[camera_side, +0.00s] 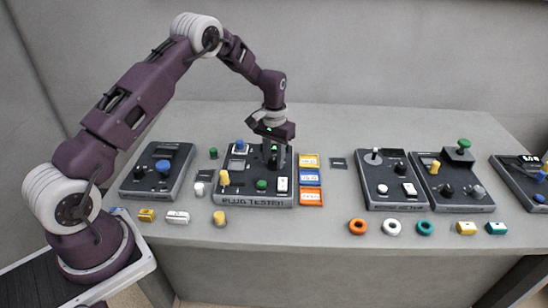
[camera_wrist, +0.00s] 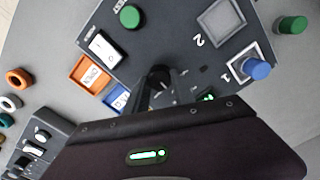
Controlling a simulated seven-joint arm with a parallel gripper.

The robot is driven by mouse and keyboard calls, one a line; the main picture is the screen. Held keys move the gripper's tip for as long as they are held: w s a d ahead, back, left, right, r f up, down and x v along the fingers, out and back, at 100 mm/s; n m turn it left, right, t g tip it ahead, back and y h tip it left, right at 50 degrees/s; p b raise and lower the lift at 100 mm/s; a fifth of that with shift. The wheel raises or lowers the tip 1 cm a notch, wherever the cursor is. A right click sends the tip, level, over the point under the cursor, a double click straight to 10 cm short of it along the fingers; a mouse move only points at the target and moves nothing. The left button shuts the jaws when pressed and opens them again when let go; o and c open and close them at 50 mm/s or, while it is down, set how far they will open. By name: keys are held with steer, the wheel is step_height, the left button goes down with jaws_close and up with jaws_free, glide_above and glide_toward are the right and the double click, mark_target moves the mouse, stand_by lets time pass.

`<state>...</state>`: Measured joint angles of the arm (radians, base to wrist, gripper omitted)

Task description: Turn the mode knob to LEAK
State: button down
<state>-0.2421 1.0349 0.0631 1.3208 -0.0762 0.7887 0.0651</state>
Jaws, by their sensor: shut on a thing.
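The plug tester (camera_side: 254,201) is a dark panel on the table, labelled PLUG TESTER on its front edge. My gripper (camera_side: 273,160) points down over its right rear part. In the wrist view the black mode knob (camera_wrist: 158,73) sits on the panel between the fingertips of my gripper (camera_wrist: 160,82), which is shut on it. The fingers and the gripper body cover much of the knob and the marks around it, so its pointer direction and the LEAK mark cannot be read. In the side view the knob is hidden behind the fingers.
The panel also carries a green button (camera_wrist: 130,16), a white rocker switch (camera_wrist: 103,47), a blue plug (camera_wrist: 257,69) at socket 1 and an empty square socket 2 (camera_wrist: 227,22). An orange OPEN tray (camera_wrist: 90,74) lies beside it. Other panels stand left and right.

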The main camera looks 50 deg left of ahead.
mark_target(274, 160)
steer(key=c, duration=1.1)
jaws_free()
steer(key=shift+o, duration=0.2)
step_height(274, 160, up, 7)
steer(key=shift+r, duration=0.1)
